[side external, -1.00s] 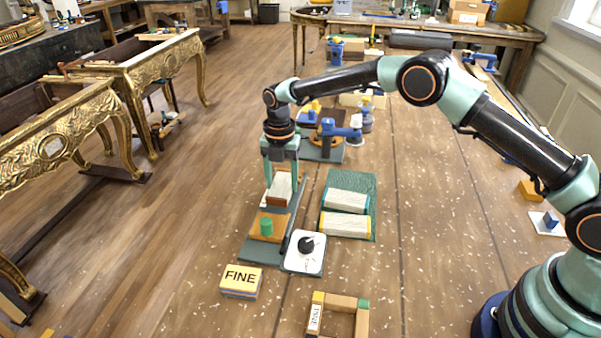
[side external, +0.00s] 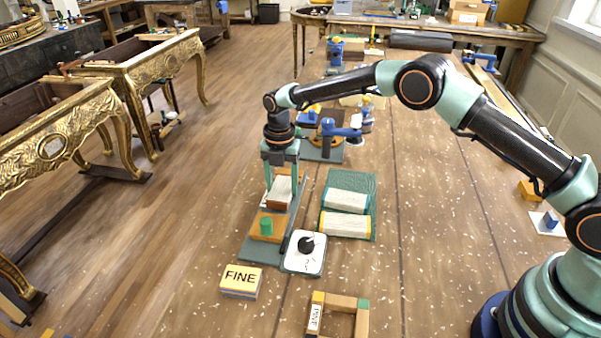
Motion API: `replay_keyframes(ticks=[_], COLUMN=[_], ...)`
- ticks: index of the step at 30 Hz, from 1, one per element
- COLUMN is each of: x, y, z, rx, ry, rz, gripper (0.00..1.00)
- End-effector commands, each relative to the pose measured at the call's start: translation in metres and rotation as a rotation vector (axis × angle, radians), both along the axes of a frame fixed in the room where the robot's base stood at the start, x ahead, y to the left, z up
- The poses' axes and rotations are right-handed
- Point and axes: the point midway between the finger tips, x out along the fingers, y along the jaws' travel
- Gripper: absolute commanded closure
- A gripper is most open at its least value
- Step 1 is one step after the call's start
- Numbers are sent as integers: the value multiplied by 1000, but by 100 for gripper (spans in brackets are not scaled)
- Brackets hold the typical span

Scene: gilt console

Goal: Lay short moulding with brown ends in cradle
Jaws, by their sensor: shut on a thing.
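My gripper (side external: 281,186) points down at the middle of the bench, shut on a short white moulding with brown ends (side external: 280,191). One finger shows on each side of the piece. The moulding looks level, just over the far part of a dark grey board (side external: 257,249). A tan block with a green knob (side external: 267,226) sits on the board's near part. I cannot clearly make out the cradle under the moulding, or whether the moulding touches anything there. Two more pale mouldings lie on a green mat to the right, one with yellow ends (side external: 345,225) and one with bluish ends (side external: 346,201).
A white plate with a black knob (side external: 306,246) lies close in front. A block marked FINE (side external: 241,281) and a wooden frame (side external: 342,301) are nearer. A blue clamp-like tool (side external: 340,132) stands behind my gripper. The bench right of the green mat is clear.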

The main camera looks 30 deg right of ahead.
Motion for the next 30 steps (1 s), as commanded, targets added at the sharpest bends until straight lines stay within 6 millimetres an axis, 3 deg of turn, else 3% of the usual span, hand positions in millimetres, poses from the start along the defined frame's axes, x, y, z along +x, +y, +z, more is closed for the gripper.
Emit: replay_keyframes(ticks=[12,13,15,25,30], x=[0,0,0,0,1], y=[0,0,0,0,0], z=[-2,-2,-2,-1,15], rx=[1,1,0,0,1], ry=[-1,-1,0,0,-4], rz=[0,0,0,0,0], gripper=[95,31,4,4,4])
